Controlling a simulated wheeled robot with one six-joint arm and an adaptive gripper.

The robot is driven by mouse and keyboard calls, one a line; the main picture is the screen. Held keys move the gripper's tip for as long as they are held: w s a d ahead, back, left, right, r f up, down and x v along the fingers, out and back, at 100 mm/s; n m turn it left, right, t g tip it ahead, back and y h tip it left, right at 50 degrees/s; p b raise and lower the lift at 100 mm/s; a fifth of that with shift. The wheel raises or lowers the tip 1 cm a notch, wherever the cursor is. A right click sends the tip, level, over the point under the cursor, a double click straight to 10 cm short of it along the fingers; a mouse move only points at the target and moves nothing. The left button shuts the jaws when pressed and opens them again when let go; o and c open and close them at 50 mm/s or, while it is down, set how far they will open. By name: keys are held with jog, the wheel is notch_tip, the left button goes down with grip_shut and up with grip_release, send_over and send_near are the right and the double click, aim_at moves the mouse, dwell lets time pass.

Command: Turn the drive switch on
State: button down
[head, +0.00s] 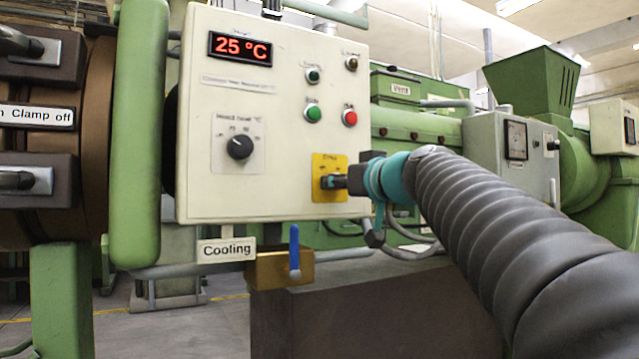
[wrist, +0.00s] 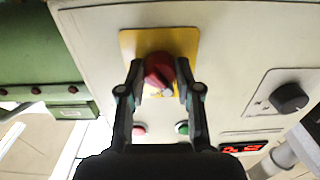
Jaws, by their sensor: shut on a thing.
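The drive switch is a red rotary knob (wrist: 160,70) on a yellow plate (wrist: 128,42) in the wrist view, which shows the panel upside down. A pale grip or mark on the knob points toward the lower right there. My gripper (wrist: 160,66) has one finger on each side of the knob and is shut on it. In the head view the yellow plate (head: 320,161) is at the lower right of the cream control box (head: 225,185). My gripper (head: 338,181) reaches it from the right and hides the knob. The plate's lettering is too small to read.
The box also carries a red 25 °C display (head: 240,47), a black temperature dial (head: 240,147), a green button (head: 313,112) and a red button (head: 350,117). Below are a Cooling label (head: 227,249) and a blue valve lever (head: 294,250). Green machinery stands behind.

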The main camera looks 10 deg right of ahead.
jog(key=m, duration=0.3)
jog(key=shift+m, duration=0.4)
jog(key=m, duration=0.3)
jog(key=shift+m, duration=0.3)
jog(key=m, duration=0.3)
jog(key=shift+r+p, duration=0.1)
jog(key=shift+p, duration=0.25)
jog(key=shift+m+p, duration=0.35)
jog(key=shift+m, duration=1.35)
jog(key=shift+a, duration=0.1)
jog(key=c, duration=0.8)
grip_release()
